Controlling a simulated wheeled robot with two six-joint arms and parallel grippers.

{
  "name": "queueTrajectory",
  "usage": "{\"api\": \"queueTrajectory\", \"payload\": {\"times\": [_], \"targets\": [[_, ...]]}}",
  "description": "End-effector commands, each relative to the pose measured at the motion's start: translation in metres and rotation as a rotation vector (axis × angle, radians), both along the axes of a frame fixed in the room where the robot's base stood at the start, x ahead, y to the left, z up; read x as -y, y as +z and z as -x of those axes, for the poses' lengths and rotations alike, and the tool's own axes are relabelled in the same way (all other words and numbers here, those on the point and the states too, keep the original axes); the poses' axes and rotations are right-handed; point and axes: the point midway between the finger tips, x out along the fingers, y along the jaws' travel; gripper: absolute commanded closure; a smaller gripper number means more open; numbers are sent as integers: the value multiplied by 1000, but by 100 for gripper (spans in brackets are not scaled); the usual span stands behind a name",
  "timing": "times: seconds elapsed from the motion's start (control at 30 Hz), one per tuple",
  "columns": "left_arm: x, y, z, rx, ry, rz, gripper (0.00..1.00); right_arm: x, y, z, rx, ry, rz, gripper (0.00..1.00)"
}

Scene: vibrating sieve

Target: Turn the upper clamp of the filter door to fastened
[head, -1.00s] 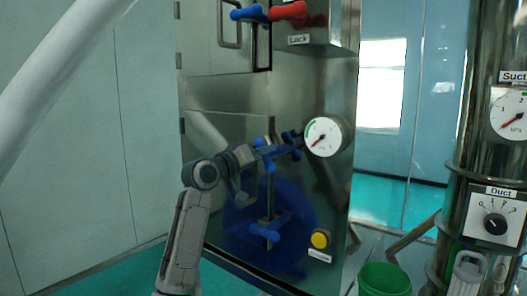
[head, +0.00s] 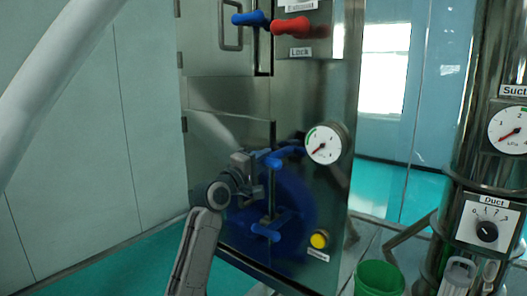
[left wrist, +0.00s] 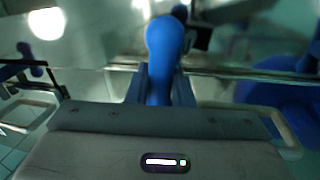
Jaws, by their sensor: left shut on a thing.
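The filter door's upper clamp (head: 272,158) is a blue handle at the door's right edge, left of the round pressure gauge. My left gripper (head: 262,168) is at this clamp and partly hides it. In the left wrist view, the clamp's rounded blue knob (left wrist: 165,45) stands up between the fingers of my left gripper (left wrist: 163,85), which is shut on it. The exact angle of the clamp is hard to tell. The lower clamp (head: 266,232), also blue, is below on the same edge, with nothing touching it. My right gripper is not in view.
A blue handle (head: 250,18) and a red handle (head: 291,25) are above on the metal cabinet. The pressure gauge (head: 323,143) is close to the right of the upper clamp. A yellow button (head: 319,240) is lower right. A green bin (head: 379,279) stands on the floor.

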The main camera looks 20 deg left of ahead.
Motion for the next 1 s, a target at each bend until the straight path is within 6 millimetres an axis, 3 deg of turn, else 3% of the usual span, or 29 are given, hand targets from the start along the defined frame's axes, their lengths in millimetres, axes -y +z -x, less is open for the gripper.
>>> {"api": "queueTrajectory", "payload": {"times": [0.23,0.83,0.87,0.93,1.0], "targets": [[0,1,0,-33,0,91,100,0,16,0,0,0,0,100],[0,-1,0,-43,-1,124,100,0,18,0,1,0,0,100],[0,-1,0,-43,-1,124,73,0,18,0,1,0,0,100],[0,-1,0,-44,-1,124,60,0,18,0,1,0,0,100],[0,-1,0,-44,-1,123,60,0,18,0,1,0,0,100]]}}
